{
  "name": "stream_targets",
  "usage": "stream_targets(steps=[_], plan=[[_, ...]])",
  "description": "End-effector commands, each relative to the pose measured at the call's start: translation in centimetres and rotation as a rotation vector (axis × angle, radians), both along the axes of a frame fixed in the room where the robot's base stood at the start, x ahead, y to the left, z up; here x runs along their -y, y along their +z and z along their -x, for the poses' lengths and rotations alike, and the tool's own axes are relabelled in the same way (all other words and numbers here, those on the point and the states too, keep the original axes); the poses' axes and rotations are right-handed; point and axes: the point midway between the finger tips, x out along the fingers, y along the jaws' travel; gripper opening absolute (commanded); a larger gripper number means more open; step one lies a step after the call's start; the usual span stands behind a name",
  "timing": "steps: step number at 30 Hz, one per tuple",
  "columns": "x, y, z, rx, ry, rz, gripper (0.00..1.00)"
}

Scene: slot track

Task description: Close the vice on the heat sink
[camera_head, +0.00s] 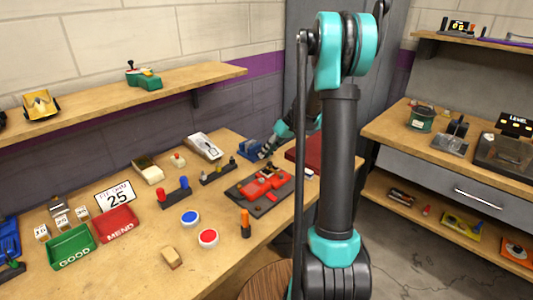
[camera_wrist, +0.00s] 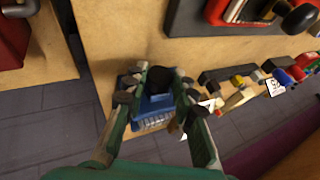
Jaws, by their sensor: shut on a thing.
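The blue vice (camera_head: 249,147) is at the back of the left bench, partly covered by my gripper. In the wrist view the vice (camera_wrist: 152,108) lies between my fingers. A black knob (camera_wrist: 160,79) on it sits between the fingertips. My gripper (camera_wrist: 160,76) is shut on this knob; in the head view it (camera_head: 265,152) reaches down at the vice. A pale ribbed piece (camera_wrist: 154,123), which looks like the heat sink, shows at the vice's far side. I cannot tell how close the vice's jaws are to it.
A red and black fixture (camera_head: 265,187) stands just in front of the vice. A dark red box (camera_head: 303,154) is to its right. A black rack with small knobs (camera_head: 217,175) is to the left. Green and red bins (camera_head: 72,247) stand farther left.

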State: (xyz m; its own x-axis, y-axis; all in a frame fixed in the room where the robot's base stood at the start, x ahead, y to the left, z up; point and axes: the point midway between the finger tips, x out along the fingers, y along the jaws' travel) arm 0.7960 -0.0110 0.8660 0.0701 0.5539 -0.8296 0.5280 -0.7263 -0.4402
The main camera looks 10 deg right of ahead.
Motion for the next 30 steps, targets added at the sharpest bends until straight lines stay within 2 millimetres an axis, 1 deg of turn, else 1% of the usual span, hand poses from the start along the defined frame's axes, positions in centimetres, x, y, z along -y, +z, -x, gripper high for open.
stream_targets(steps=[9, 24, 25, 29, 30], plan=[[0.19, -0.13, -0.20, -0.068, -0.002, -0.096, 0.00], [0.19, -0.14, -0.15, -0.080, -0.001, -0.110, 0.00], [0.19, -0.14, -0.15, -0.080, -0.001, -0.110, 0.28], [0.19, -0.14, -0.15, -0.080, -0.001, -0.110, 0.44], [0.19, -0.14, -0.14, -0.080, -0.001, -0.110, 0.47]])
